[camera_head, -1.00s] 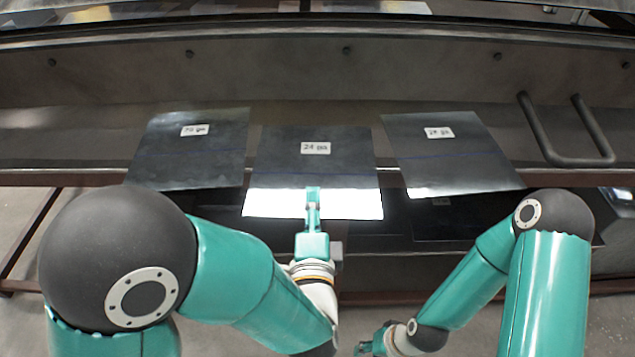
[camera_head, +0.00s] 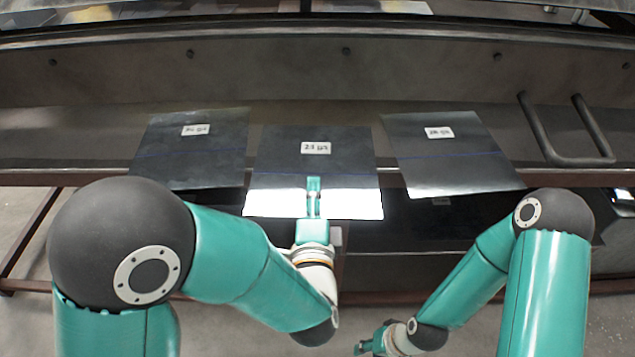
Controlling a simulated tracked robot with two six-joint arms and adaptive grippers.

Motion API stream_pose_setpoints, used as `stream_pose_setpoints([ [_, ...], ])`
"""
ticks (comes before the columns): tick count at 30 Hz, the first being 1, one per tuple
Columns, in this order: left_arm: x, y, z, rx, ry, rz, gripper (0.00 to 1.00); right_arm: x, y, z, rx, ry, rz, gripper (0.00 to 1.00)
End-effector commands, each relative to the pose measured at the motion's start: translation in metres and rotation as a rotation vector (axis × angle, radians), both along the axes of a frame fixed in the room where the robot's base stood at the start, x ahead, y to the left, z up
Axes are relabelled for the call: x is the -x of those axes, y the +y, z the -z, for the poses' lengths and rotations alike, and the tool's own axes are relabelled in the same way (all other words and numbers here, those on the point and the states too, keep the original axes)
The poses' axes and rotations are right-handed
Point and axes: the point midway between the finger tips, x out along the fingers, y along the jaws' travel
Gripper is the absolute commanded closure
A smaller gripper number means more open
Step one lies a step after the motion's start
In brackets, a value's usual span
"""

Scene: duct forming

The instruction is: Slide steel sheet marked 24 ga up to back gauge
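The middle steel sheet (camera_head: 280,150) is dark, with a bright near strip and a thin blue line across it. Its white label looks like 24 ga but is blurred. It lies on the dark metal bed, its near part reaching past the front edge. My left gripper (camera_head: 313,183) overlaps the near strip, at about the middle of its width; contact cannot be made out. Its fingers look close together, seen end-on, so their opening is unclear.
A left sheet (camera_head: 195,155) and a right sheet (camera_head: 450,160), each with a blurred label, lie on either side with narrow gaps. A long upright metal face (camera_head: 270,75) with bolts runs behind them. A dark bent handle (camera_head: 580,160) stands at the right.

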Motion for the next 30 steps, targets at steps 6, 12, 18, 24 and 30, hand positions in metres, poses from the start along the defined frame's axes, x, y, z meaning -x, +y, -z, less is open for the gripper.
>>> stream_pose_setpoints([
  [6, 0.000, 0.000, 0.000, 0.000, 0.000, 0.000, 1.00, 0.000, 0.000, 0.000, 0.000, 0.000, 0.000, 0.60],
  [12, 0.000, 0.000, 0.000, 0.000, 0.001, 0.000, 1.00, 0.000, 0.000, 0.000, 0.000, 0.000, 0.000, 0.60],
  [18, 0.000, 0.000, -0.002, 0.001, -0.002, 0.000, 1.00, 0.000, 0.000, -0.001, 0.000, 0.000, 0.000, 0.60],
  [24, 0.000, 0.000, -0.008, 0.001, -0.003, 0.000, 1.00, 0.000, 0.000, -0.006, 0.000, 0.000, 0.000, 0.60],
  [30, 0.000, 0.000, -0.014, 0.001, -0.003, 0.000, 1.00, 0.000, 0.000, -0.010, 0.000, 0.000, 0.000, 0.60],
])
